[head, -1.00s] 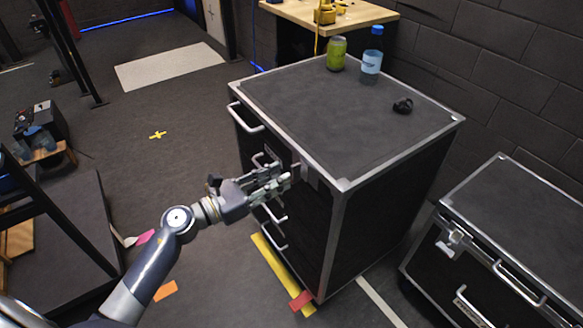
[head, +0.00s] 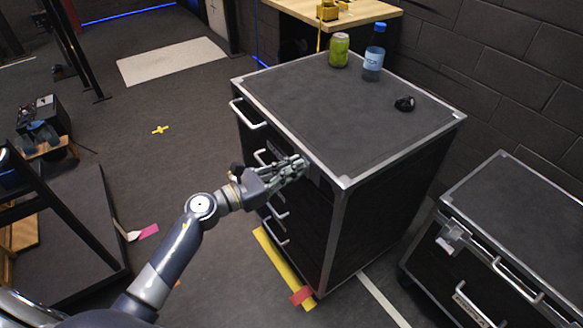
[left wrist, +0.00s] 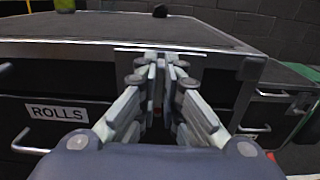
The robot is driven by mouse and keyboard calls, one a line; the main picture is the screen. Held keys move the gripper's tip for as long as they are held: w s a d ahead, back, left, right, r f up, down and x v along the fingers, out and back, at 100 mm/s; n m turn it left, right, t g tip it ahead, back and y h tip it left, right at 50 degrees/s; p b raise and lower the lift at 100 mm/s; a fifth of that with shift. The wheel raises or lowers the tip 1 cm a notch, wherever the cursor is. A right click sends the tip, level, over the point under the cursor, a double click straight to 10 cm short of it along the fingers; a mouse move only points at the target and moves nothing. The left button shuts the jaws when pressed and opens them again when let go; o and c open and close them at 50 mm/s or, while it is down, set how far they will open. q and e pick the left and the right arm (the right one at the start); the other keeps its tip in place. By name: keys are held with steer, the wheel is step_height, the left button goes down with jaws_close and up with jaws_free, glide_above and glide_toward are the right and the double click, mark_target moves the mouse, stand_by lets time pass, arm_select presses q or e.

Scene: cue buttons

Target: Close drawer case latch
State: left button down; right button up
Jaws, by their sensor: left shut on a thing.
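The black drawer case (head: 400,150) with metal edges stands in the middle of the head view. Several drawers with silver handles (head: 245,115) are on its front. My left gripper (head: 302,163) is at the upper front of the case, near its right front corner. In the left wrist view its fingers (left wrist: 160,62) are close together in front of a grey latch plate (left wrist: 190,62) just under the top edge. They are shut on the latch, whose gripped part is mostly hidden by the fingers. My right gripper is not in view.
A second black case (head: 520,225) stands at the right. A ROLLS label (left wrist: 57,113) marks a drawer front.

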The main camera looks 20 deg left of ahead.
arm_select(q)
steer(key=shift+r+n, duration=0.15)
steer(key=shift+n, duration=0.15)
steer(key=n, duration=0.2)
steer(key=n+p, duration=0.1)
steer(key=shift+w+a, duration=0.25)
steer(key=n, duration=0.2)
steer(key=n+p, duration=0.1)
steer(key=n, duration=0.3)
steer(key=shift+w+a+f+n+p, duration=0.2)
steer(key=shift+w+a+n+p, duration=0.1)
steer(key=shift+n+p, duration=0.1)
steer(key=shift+a+f+n+p, duration=0.15)
steer(key=shift+n+p, duration=0.15)
steer(key=shift+n, duration=0.95)
steer(key=shift+d+f+n+p, duration=0.15)
steer(key=shift+n+p, duration=0.15)
steer(key=shift+n, duration=0.9)
steer(key=shift+a+f+n+p, duration=0.15)
steer(key=shift+n+p, duration=0.15)
steer(key=shift+n, duration=0.95)
steer(key=c, duration=1.8)
jaws_free()
steer(key=shift+f, duration=0.1)
steer(key=shift+o, duration=0.2)
